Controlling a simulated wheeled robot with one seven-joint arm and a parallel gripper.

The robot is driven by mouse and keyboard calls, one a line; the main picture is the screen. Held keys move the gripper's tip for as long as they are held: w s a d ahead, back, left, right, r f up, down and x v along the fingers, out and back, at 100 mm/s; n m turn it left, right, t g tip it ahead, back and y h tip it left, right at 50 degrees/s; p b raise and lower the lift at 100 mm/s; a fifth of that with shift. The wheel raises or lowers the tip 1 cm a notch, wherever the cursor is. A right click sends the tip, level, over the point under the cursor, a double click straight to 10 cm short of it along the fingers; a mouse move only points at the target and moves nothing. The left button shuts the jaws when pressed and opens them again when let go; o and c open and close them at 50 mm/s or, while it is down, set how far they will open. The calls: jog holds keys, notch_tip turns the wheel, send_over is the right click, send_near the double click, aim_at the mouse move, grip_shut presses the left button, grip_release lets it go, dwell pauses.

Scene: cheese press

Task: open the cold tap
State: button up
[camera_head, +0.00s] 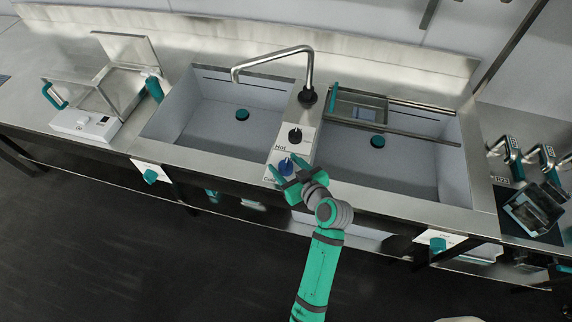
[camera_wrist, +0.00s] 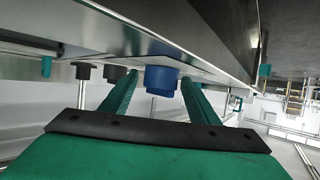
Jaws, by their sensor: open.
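The cold tap is a blue knob (camera_head: 286,166) on the pale panel between the two sinks, with the label "Cold" beside it. My gripper (camera_head: 284,172) is at this knob, its green fingers open. In the wrist view the blue knob (camera_wrist: 161,80) shows between the two fingers, with a gap visible on each side. I see no clear contact. The black hot knob (camera_head: 295,136) is just behind it, labelled "Hot". The bent metal spout (camera_head: 272,56) rises at the back of the panel.
The left sink (camera_head: 215,125) and right sink (camera_head: 400,175) flank the panel. A metal rack with a tray (camera_head: 358,108) spans the right sink. A white device with an open lid (camera_head: 88,122) stands left. Pieces of equipment (camera_head: 535,205) stand right.

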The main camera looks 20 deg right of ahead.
jog(key=c, duration=1)
jog(key=shift+c, duration=0.2)
